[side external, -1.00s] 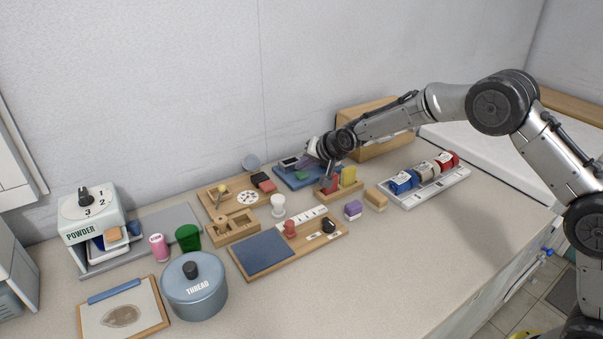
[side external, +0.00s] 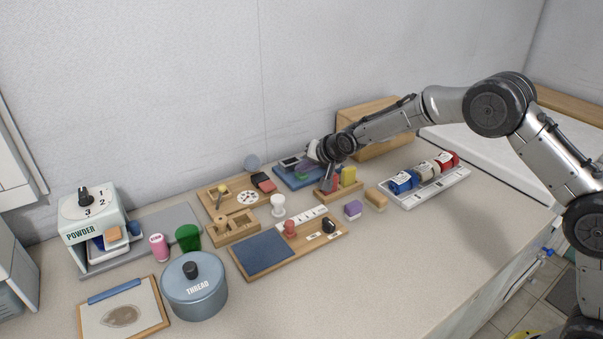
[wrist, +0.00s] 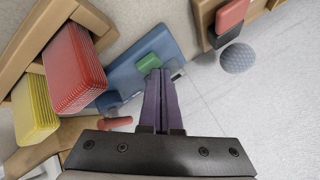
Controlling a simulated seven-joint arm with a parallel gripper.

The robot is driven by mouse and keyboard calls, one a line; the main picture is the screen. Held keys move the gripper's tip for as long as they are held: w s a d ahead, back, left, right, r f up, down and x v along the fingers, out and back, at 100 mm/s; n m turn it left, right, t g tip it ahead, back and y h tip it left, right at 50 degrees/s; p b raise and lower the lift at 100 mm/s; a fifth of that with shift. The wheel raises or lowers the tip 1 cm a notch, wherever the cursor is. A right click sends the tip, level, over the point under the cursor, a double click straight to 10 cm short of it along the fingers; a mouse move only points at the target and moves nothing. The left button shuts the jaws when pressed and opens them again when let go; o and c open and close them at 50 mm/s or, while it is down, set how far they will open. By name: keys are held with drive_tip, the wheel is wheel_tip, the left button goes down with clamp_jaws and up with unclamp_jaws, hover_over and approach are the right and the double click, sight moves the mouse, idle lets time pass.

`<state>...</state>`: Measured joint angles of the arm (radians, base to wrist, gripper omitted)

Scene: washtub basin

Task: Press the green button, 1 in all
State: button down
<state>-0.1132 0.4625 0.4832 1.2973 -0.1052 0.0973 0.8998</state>
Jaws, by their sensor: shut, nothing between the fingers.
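The green button (wrist: 148,62) is a small green block on a blue board (wrist: 128,70) in the wrist view. My gripper (wrist: 160,72) has its two purple fingers together, empty, with the tips at the button's near right edge in that view. I cannot tell whether they touch it. In the side view, my gripper (side external: 302,167) is low over the blue board (side external: 292,181) at the back of the counter, with the button (side external: 303,176) partly hidden under the fingers.
A wooden holder with a red block (wrist: 72,68) and a yellow block (wrist: 35,108) stands close beside the board. A red-handled part (wrist: 115,122) lies near the fingers. A grey ball-like thing (wrist: 238,58) is at the wall. The front counter (side external: 400,255) is clear.

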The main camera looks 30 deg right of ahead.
sight(304, 177)
drive_tip(key=shift+f, duration=0.25)
drive_tip(key=shift+r, duration=0.1)
idle(0.3)
drive_tip(key=shift+r, duration=0.9)
drive_tip(key=shift+r, duration=2.55)
